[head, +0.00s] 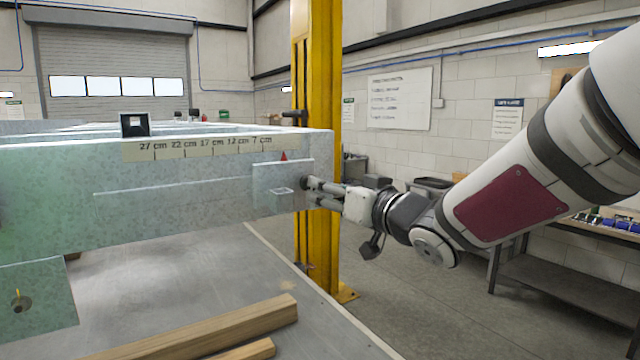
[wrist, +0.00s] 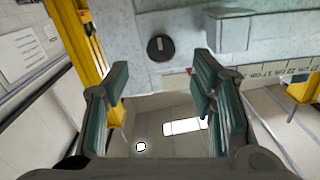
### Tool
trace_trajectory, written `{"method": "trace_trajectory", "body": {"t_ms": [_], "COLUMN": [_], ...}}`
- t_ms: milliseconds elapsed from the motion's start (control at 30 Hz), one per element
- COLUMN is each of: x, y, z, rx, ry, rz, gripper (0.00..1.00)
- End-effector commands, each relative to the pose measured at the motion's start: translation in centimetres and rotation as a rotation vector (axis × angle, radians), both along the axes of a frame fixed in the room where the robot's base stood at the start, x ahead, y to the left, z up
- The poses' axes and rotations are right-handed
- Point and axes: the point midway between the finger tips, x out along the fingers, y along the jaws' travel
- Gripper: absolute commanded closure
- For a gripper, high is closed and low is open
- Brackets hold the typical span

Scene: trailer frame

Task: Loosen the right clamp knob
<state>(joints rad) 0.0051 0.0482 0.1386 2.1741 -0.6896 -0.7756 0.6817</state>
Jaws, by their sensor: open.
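The right clamp knob is a dark round knob (head: 307,184) on the plate at the right end of the galvanised beam (head: 200,165). In the wrist view the knob (wrist: 160,47) shows whole, with a pale slot-like mark on its face, beyond the gap between the fingers. My gripper (head: 322,194) is at the beam's right end, close to the knob. In the wrist view my gripper (wrist: 160,78) is open, with its green-padded fingers apart and nothing between them. Whether the fingertips touch anything cannot be told.
A scale strip (head: 200,147) and red pointer (head: 284,156) sit along the beam. A yellow post (head: 322,90) stands just behind the knob. Timber pieces (head: 210,330) lie on the grey surface below. A dark workbench (head: 560,285) is at right. Floor between is clear.

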Motion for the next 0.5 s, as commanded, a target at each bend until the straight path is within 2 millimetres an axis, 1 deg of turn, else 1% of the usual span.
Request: {"method": "trace_trajectory", "body": {"t_ms": [33, 200, 333, 500], "x": [0.9, 3.4, 4.8, 5.8], "y": [0.7, 2.4, 3.3, 4.0], "z": [-0.1, 0.0, 0.0, 0.0], "rx": [0.001, 0.002, 0.001, 0.001], "ry": [0.002, 0.001, 0.000, 0.001], "rz": [0.002, 0.001, 0.001, 0.000], "gripper": [0.49, 0.49, 0.49, 0.49]}}
